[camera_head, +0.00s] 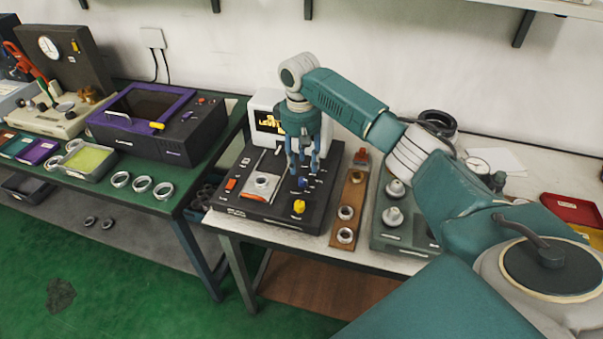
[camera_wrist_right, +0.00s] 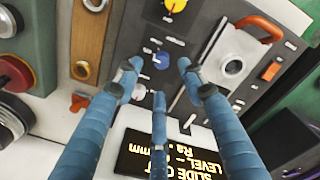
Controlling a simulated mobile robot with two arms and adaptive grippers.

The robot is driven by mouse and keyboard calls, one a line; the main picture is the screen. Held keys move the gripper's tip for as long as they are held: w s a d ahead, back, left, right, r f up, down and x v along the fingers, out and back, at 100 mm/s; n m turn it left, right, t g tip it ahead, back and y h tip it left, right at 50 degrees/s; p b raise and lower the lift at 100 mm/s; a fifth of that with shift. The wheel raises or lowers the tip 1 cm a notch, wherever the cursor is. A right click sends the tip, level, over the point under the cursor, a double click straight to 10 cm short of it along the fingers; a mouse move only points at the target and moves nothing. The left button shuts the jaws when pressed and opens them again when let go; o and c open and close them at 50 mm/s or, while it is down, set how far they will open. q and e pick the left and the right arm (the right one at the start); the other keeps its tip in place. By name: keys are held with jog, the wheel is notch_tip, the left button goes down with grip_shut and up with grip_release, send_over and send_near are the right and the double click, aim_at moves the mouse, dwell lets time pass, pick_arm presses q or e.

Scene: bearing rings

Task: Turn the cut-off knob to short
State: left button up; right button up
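A dark control panel (camera_head: 250,205) lies on the white-topped table and carries a blue knob and a yellow knob. The blue knob (camera_head: 303,183) is small and shows between my fingers in the right wrist view (camera_wrist_right: 162,61). The yellow knob (camera_head: 299,206) is nearer the table's front edge; it also shows at the top of the wrist view (camera_wrist_right: 175,5). Which knob is the cut-off one I cannot read. My right gripper (camera_head: 304,170) points down over the blue knob, its three blue fingers (camera_wrist_right: 160,76) spread and apparently not touching it. My left gripper is not in view.
A display box (camera_head: 268,120) stands behind the panel. A metal ring sits on the slide (camera_head: 262,182) at the panel's left. A wooden strip with rings (camera_head: 341,224) and a grey-green fixture (camera_head: 388,237) stand to the right. A red-handled part (camera_head: 361,157) is close by.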

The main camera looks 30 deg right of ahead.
aim_at(302, 179)
jog(key=f, duration=0.3)
jog(key=shift+w+f, duration=0.2)
jog(key=shift+f, duration=0.15)
notch_tip(302, 179, down, 3)
jog(key=shift+w+d+f+p, duration=0.1)
jog(key=shift+p, duration=0.3)
jog(key=c, duration=0.4)
grip_shut()
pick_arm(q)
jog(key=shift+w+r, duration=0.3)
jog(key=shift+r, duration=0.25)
